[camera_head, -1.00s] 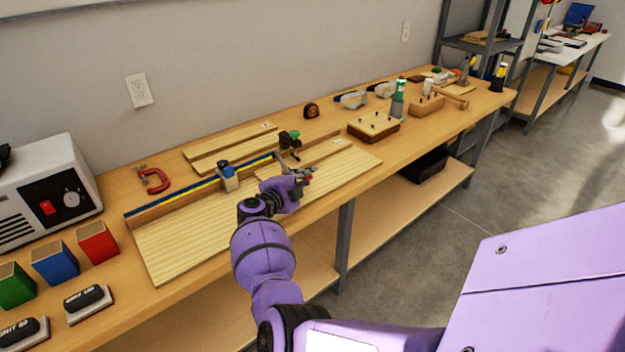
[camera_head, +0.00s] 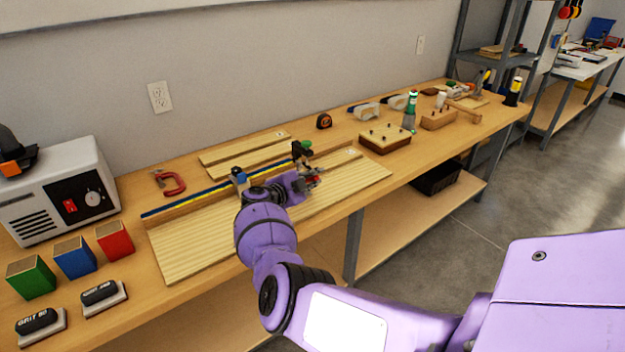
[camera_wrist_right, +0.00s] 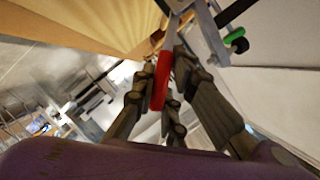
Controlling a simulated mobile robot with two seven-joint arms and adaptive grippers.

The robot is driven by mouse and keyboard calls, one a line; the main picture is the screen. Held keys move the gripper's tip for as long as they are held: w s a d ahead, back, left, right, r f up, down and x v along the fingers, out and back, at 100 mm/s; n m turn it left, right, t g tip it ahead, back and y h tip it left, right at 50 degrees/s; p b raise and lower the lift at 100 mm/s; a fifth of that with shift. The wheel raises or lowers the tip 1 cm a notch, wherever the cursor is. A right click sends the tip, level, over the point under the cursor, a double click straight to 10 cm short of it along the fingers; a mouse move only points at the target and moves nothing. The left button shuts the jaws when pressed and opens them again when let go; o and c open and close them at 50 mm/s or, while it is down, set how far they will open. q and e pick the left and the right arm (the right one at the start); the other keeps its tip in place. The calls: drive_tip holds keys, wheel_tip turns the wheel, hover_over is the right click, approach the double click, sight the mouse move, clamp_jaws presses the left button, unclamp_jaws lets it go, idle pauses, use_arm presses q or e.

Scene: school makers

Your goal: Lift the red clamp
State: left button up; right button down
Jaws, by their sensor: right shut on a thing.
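My right gripper (camera_head: 310,181) is over the wide pale board (camera_head: 190,248) on the workbench. In the right wrist view its fingers (camera_wrist_right: 165,95) are closed around a red, handle-like piece (camera_wrist_right: 161,82), joined to a grey metal bar. A little red also shows at the fingertips in the head view. Most of this held piece is hidden, and I cannot tell whether it clears the board. A separate red C-shaped clamp (camera_head: 174,184) lies flat on the bench at the left, away from the gripper. My left gripper is out of view.
A long blue-edged strip (camera_head: 205,196) lies along the board, with a blue-topped clamp (camera_head: 239,177) and a green-topped clamp (camera_head: 304,149) close to my gripper. Coloured blocks, including a red one (camera_head: 115,240), stand at the left. A pegged wooden block (camera_head: 384,140) stands to the right.

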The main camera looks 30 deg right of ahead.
drive_tip(key=c, duration=1.8)
unclamp_jaws()
drive_tip(key=shift+o, duration=0.2)
drive_tip(key=v, duration=1.2)
